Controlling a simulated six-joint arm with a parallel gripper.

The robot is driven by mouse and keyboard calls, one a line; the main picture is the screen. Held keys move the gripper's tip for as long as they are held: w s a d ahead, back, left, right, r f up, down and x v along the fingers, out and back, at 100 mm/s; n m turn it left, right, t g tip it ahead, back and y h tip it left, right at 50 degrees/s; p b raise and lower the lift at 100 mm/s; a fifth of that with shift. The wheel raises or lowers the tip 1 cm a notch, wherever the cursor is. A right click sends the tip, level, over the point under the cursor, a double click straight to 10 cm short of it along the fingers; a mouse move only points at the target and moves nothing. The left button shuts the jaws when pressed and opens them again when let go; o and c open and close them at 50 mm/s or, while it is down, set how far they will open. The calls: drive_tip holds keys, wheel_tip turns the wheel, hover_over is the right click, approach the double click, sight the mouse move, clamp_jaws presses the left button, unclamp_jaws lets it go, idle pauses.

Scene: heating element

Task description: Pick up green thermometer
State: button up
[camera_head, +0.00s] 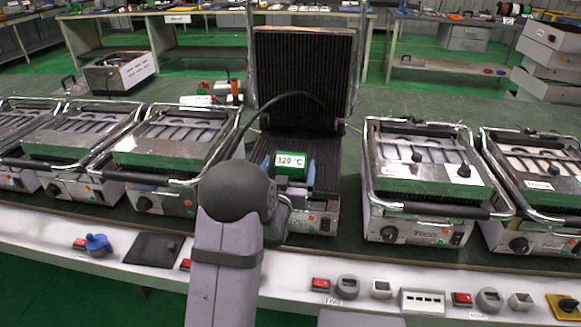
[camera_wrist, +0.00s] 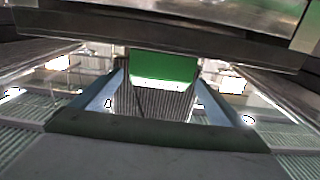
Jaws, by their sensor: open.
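The green thermometer (camera_head: 291,160) is a small box with a white display reading about 320 °C. It sits on the ribbed lower plate of the open grill (camera_head: 325,148) in the head view. My gripper (camera_head: 288,172) is open, with one blue finger to the left of the thermometer and one to the right. In the wrist view the green thermometer (camera_wrist: 165,67) shows between and beyond the two blue fingers of my gripper (camera_wrist: 160,84). I cannot tell whether either finger touches it.
The grill's raised ribbed lid (camera_head: 303,75) stands behind the thermometer, and a dark cable arcs above it. Closed grills stand on the left (camera_head: 165,145) and right (camera_head: 428,165). Switches and knobs (camera_head: 346,287) line the bench's front edge.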

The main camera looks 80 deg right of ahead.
sight(293, 153)
drive_tip(key=shift+d+p, duration=0.6)
drive_tip(key=shift+d, duration=2.7)
drive_tip(key=c, duration=1.3)
drive_tip(key=shift+r, duration=5.05)
